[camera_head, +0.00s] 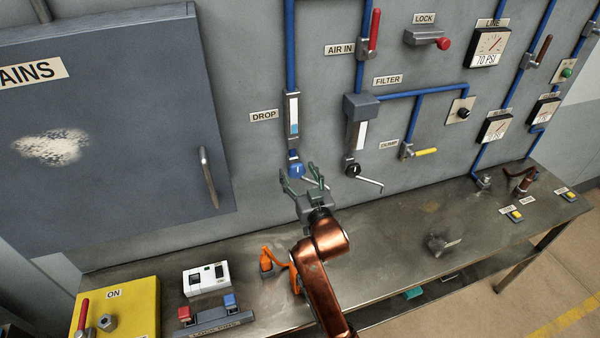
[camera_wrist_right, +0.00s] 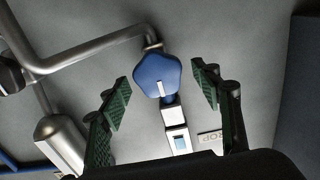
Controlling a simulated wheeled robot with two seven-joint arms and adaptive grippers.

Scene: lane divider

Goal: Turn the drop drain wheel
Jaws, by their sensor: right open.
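The drop drain wheel (camera_head: 296,170) is a blue knob at the bottom of the sight tube under the DROP label (camera_head: 264,115). In the right wrist view the blue wheel (camera_wrist_right: 157,74) has rounded lobes and a white mark, and a metal pipe runs behind it. My right gripper (camera_head: 304,183) is open just in front of and below the wheel. Its green-padded fingers (camera_wrist_right: 160,92) stand on either side of the wheel, apart from it, with nothing between them touching. My left gripper is not in view.
The filter's black knob (camera_head: 353,170) and its bent drain pipe (camera_head: 370,184) are close on the right. A grey cabinet door with a handle (camera_head: 208,177) is on the left. The metal bench (camera_head: 380,235) below carries an orange item (camera_head: 266,260) and a white box (camera_head: 206,279).

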